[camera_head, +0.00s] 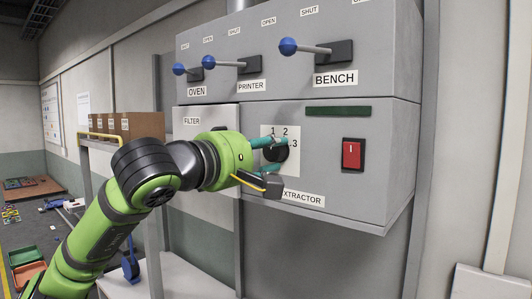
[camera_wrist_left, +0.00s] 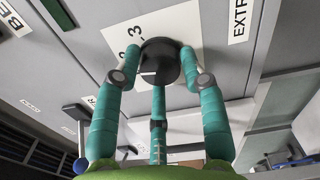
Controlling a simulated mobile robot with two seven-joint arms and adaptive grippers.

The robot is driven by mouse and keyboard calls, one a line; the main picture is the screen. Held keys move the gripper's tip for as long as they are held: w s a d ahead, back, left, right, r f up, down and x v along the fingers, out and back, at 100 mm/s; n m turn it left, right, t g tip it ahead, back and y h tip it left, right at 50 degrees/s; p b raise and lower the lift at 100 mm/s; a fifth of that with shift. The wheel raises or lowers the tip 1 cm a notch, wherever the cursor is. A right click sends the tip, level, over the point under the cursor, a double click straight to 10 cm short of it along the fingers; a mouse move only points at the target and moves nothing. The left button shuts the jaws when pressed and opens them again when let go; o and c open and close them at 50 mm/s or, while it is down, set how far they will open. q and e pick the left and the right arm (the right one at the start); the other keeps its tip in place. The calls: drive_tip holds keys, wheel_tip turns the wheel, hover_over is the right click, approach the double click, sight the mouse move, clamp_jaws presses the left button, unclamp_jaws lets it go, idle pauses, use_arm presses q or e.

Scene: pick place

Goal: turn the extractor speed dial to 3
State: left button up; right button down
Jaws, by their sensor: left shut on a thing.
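The black extractor dial (camera_head: 277,152) sits on a white plate marked 1, 2 and 3 on the grey panel. In the left wrist view the dial (camera_wrist_left: 160,60) shows between my teal fingers, with a short white mark on its left side. I cannot tell for sure which number the mark points at. My left gripper (camera_head: 267,156) is shut on the dial, its fingers around the knob; it also shows in the left wrist view (camera_wrist_left: 160,78). Part of the EXTRACTOR label (camera_head: 304,198) is hidden behind my gripper. My right gripper is not in view.
A red switch (camera_head: 352,154) is right of the dial, under a dark green strip (camera_head: 338,111). Blue-knobbed levers (camera_head: 305,48) stick out above. A light-grey FILTER door (camera_head: 195,118) is behind my arm. Brown boxes (camera_head: 120,124) stand at left.

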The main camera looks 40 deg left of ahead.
use_arm(q)
drive_tip(key=m, duration=0.5)
drive_tip(key=shift+m, duration=0.3)
drive_tip(key=m+p, duration=0.1)
drive_tip(key=m, duration=0.4)
drive_tip(key=shift+m, duration=0.3)
drive_tip(key=o, duration=1.2)
drive_tip(key=shift+c, duration=0.2)
drive_tip(key=s, duration=1.2)
drive_tip(key=shift+a, duration=0.45)
drive_tip(key=shift+w, duration=0.1)
